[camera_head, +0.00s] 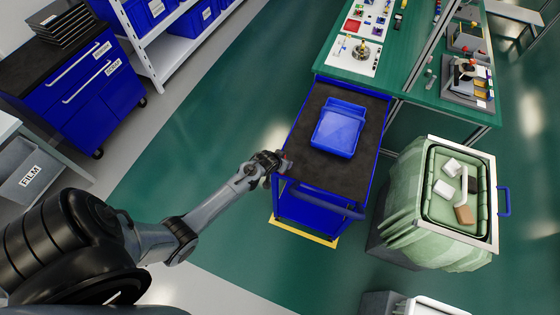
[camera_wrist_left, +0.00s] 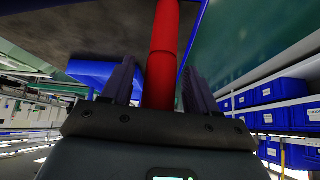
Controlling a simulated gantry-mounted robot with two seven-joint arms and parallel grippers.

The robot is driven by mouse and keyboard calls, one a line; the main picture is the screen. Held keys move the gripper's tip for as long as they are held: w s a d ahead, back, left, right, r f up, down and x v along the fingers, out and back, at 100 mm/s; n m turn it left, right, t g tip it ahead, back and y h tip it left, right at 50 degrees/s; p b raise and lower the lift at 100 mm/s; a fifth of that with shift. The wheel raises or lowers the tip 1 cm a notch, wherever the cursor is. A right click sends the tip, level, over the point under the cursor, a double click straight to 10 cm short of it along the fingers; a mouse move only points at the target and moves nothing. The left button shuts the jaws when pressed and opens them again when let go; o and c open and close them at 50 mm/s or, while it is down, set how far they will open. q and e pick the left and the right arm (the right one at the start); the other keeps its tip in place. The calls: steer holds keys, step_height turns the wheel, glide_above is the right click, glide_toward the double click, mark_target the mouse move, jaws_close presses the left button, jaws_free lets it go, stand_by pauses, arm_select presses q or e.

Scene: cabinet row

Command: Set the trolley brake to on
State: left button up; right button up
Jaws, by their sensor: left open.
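The trolley (camera_head: 330,175) is blue with a dark top and stands in the middle of the head view. My left gripper (camera_head: 281,160) is at its left side, near the near-left corner. In the left wrist view the gripper (camera_wrist_left: 160,82) is open. The gripper hides most of the bar in the head view. My right gripper is not in view.
A blue bin (camera_head: 338,128) sits on the trolley top. A blue push handle (camera_head: 325,203) spans its near end. A green-lined waste bin (camera_head: 440,205) stands to the right. A green workbench (camera_head: 420,70) is behind. Green floor (camera_head: 200,130) lies clear to the left.

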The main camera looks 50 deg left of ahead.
arm_select(q)
steer(key=p+v, duration=0.1)
steer(key=v, duration=0.9)
steer(key=shift+s+r, duration=0.15)
steer(key=shift+r, duration=0.15)
steer(key=shift+s+f, duration=0.1)
